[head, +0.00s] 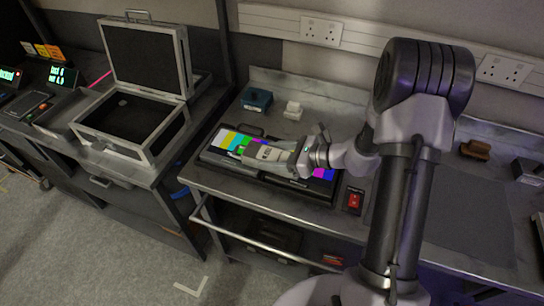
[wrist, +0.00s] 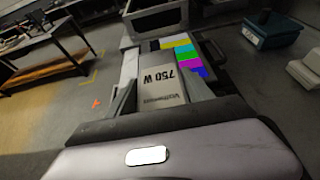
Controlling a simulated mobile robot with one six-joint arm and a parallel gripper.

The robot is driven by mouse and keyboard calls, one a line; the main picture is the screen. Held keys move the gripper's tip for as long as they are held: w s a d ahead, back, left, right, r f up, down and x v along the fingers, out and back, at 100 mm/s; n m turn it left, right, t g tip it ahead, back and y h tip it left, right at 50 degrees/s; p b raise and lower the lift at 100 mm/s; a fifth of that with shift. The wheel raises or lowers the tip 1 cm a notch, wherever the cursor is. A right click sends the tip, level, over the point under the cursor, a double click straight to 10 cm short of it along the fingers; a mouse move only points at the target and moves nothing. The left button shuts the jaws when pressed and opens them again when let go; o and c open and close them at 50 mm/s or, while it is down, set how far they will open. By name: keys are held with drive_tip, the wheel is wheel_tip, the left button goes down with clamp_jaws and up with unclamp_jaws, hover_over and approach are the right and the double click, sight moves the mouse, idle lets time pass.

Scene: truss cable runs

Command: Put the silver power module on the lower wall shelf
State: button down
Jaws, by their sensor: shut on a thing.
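The silver power module is a pale grey block marked "750 W" (wrist: 160,84), seen close up in the wrist view. In the head view the module (head: 268,152) shows in front of my gripper (head: 283,157), over a panel with colour bars (head: 222,138) on the workbench. My gripper (wrist: 160,95) is shut on the module, with a dark finger at each side. I cannot tell whether the module touches the panel or hangs just above it. No wall shelf is clearly seen in either view.
An open case (head: 135,120) sits on the left bench. A brown item (head: 476,149) and a dark box (head: 528,171) are at the right.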

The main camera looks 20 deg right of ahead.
sight(272, 156)
drive_tip(key=r, duration=0.1)
drive_tip(key=r+p, duration=0.1)
drive_tip(key=r, duration=0.1)
drive_tip(key=shift+s+a+r, duration=0.1)
drive_tip(key=shift+s, duration=0.15)
drive_tip(key=s+a+p, duration=0.2)
drive_tip(key=s+p, duration=0.3)
drive_tip(key=s, duration=0.2)
drive_tip(key=s+a+r+p, duration=0.1)
drive_tip(key=s+a+p, duration=0.2)
drive_tip(key=s, duration=0.4)
drive_tip(key=shift+s+r+p, duration=0.15)
drive_tip(key=shift+s+p, duration=0.15)
drive_tip(key=shift+p, duration=0.6)
